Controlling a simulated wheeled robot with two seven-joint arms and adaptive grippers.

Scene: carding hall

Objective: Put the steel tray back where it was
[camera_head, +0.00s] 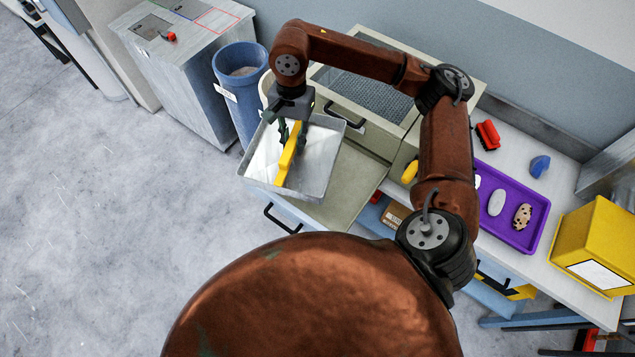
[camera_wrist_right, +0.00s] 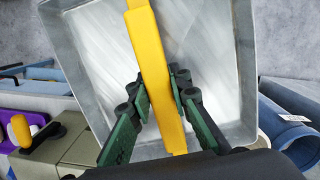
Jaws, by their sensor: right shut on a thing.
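The steel tray (camera_head: 319,158) is a shallow grey metal pan with a yellow bar (camera_head: 287,162) across its middle. My right gripper (camera_head: 291,132) is over the tray with its fingers on either side of the yellow bar, shut on it. In the right wrist view the green fingers (camera_wrist_right: 161,80) close on the bar (camera_wrist_right: 148,48), and the bare floor of the tray (camera_wrist_right: 100,52) shows around them. The tray appears to hang over the left end of the grey-green cabinet; its exact height is hard to tell. My left gripper is not in view.
A blue bin (camera_head: 238,92) stands left of the tray beside a grey metal cabinet (camera_head: 185,65). A grey-green drawer unit with a mesh top (camera_head: 366,84) is behind. A purple tray (camera_head: 512,207) with several items and a yellow box (camera_head: 597,247) are at right. Floor at left is clear.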

